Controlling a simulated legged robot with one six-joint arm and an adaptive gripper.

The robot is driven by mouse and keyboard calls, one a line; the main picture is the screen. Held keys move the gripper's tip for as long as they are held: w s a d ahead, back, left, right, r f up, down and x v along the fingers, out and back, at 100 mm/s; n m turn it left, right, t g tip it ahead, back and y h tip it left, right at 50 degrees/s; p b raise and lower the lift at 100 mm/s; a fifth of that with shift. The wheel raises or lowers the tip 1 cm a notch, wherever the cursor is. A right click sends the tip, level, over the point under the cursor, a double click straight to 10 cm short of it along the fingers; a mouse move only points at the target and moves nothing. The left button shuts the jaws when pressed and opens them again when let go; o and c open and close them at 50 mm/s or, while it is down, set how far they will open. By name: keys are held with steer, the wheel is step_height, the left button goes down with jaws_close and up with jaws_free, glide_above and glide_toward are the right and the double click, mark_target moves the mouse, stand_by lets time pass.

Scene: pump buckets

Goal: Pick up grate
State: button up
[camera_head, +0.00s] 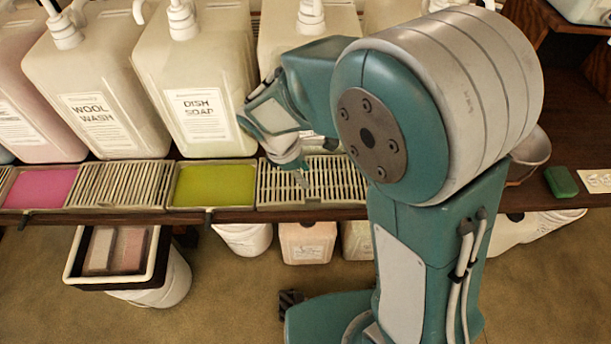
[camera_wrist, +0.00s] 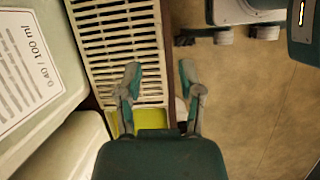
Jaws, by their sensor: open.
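A pale slatted grate (camera_head: 330,183) lies in the shelf-edge tray, right of a green-yellow tray section. A second slatted grate (camera_head: 118,186) lies farther left. My gripper (camera_head: 300,176) is above the left part of the right grate, its fingers partly hidden by the wrist. In the wrist view my gripper (camera_wrist: 160,72) is open with nothing between its fingers. One finger is over the grate (camera_wrist: 118,42); the other is past the shelf edge, over the floor side. I cannot tell whether a finger touches the grate.
Large pump jugs, including the dish soap jug (camera_head: 195,90) and wool wash jug (camera_head: 90,95), stand close behind the trays. A pink section (camera_head: 40,188) and green section (camera_head: 213,185) flank the left grate.

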steer(key=a+f, duration=0.1)
glide_above(313, 197)
steer(key=shift+n, duration=0.3)
steer(key=f, duration=0.5)
steer(key=shift+a, duration=0.35)
step_height(313, 197, down, 5)
steer(key=shift+d+r, duration=0.1)
steer(key=shift+d, duration=0.05)
steer(key=shift+d+f, duration=0.2)
steer(key=shift+f, duration=0.15)
jaws_close()
